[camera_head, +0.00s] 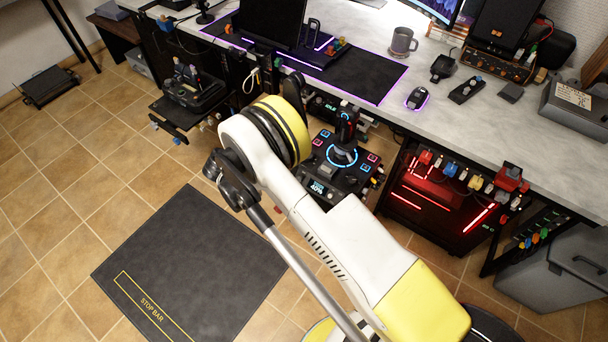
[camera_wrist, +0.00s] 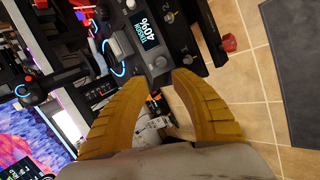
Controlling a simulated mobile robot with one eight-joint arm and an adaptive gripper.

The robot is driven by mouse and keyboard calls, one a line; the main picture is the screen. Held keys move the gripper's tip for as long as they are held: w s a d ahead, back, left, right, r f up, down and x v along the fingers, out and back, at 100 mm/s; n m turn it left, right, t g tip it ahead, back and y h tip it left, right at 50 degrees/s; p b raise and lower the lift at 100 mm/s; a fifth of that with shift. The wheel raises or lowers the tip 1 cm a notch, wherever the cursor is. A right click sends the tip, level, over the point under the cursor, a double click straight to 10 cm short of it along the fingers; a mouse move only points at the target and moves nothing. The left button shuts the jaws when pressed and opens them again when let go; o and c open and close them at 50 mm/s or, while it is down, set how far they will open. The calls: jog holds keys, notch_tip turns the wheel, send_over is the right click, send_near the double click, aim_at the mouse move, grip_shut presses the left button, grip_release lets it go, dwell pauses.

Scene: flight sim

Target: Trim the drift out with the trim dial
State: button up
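A black stick base (camera_head: 335,170) with blue glowing rings stands below the desk in the head view. Its small display (camera_head: 318,187) reads 40%. In the wrist view the display (camera_wrist: 148,37) reads 40% TENSION, with a grey ribbed knob (camera_wrist: 118,45) beside it. A smaller grey knob (camera_wrist: 160,62) sits near the panel's edge. No label clearly marks either as the trim dial. In the head view my arm hides the gripper.
The grey desk (camera_head: 450,135) holds a mug (camera_head: 402,42) and a mouse (camera_head: 417,98). A red-lit case (camera_head: 430,200) stands right of the stick base. Another control unit (camera_head: 190,88) is at the left. A dark floor mat (camera_head: 195,265) lies on open tiles.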

jog(key=b+x, duration=0.4)
jog(key=x, duration=0.7)
jog(key=shift+f, duration=0.2)
jog(key=shift+c, duration=0.4)
grip_shut()
